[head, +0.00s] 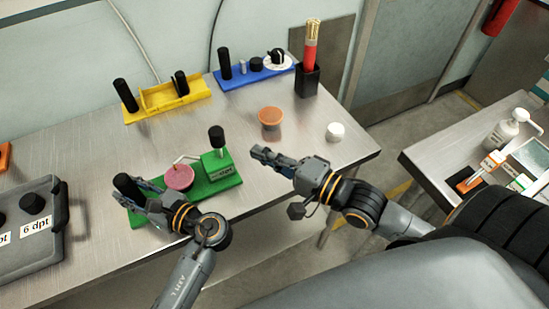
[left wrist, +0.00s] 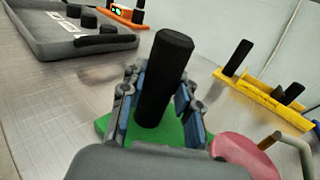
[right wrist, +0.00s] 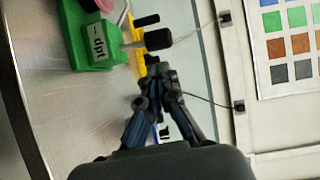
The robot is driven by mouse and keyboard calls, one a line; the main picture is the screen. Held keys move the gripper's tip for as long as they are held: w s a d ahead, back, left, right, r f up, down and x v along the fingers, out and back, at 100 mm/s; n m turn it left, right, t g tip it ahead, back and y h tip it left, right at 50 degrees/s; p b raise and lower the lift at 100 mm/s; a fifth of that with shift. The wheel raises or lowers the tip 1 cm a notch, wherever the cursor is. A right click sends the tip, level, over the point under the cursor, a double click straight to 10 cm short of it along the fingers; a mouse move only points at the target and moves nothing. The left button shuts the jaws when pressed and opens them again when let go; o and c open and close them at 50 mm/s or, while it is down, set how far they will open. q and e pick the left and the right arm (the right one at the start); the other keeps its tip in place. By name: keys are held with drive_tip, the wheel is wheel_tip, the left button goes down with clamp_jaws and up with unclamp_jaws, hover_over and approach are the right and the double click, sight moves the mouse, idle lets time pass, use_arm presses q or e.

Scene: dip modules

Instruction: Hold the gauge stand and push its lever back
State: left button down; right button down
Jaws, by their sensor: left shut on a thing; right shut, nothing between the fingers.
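The gauge stand has a green base (head: 200,195) and stands near the front of the metal table. A pink round pad (head: 178,177) sits at its middle, under a thin arm. A green block with a "-- dpt" display (head: 217,167) carries a black-knobbed lever (head: 216,137), which stands upright. My left gripper (head: 136,190) is shut around the stand's black post (left wrist: 166,75). My right gripper (head: 258,152) is shut and empty, to the right of the lever and apart from it. In the right wrist view the lever knob (right wrist: 158,39) lies beyond my right fingertips (right wrist: 157,78).
A yellow holder (head: 170,100) and a blue holder (head: 252,73) stand behind. An orange cup (head: 270,117), a white cap (head: 334,131) and a black cup with a red-and-gold item (head: 308,80) are at the right. A grey case (head: 38,245) lies at the left.

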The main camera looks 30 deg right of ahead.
sight(122, 179)
drive_tip(key=shift+v, duration=1.5)
use_arm(q)
drive_tip(key=c, duration=0.8)
unclamp_jaws()
drive_tip(key=shift+c, duration=0.2)
drive_tip(key=shift+r, duration=0.1)
wheel_tip(122, 179, up, 8)
drive_tip(key=p, duration=0.9)
drive_tip(key=shift+f, duration=0.25)
use_arm(e)
wheel_tip(122, 179, up, 9)
drive_tip(key=shift+f, duration=0.2)
use_arm(q)
drive_tip(key=shift+f, duration=0.1)
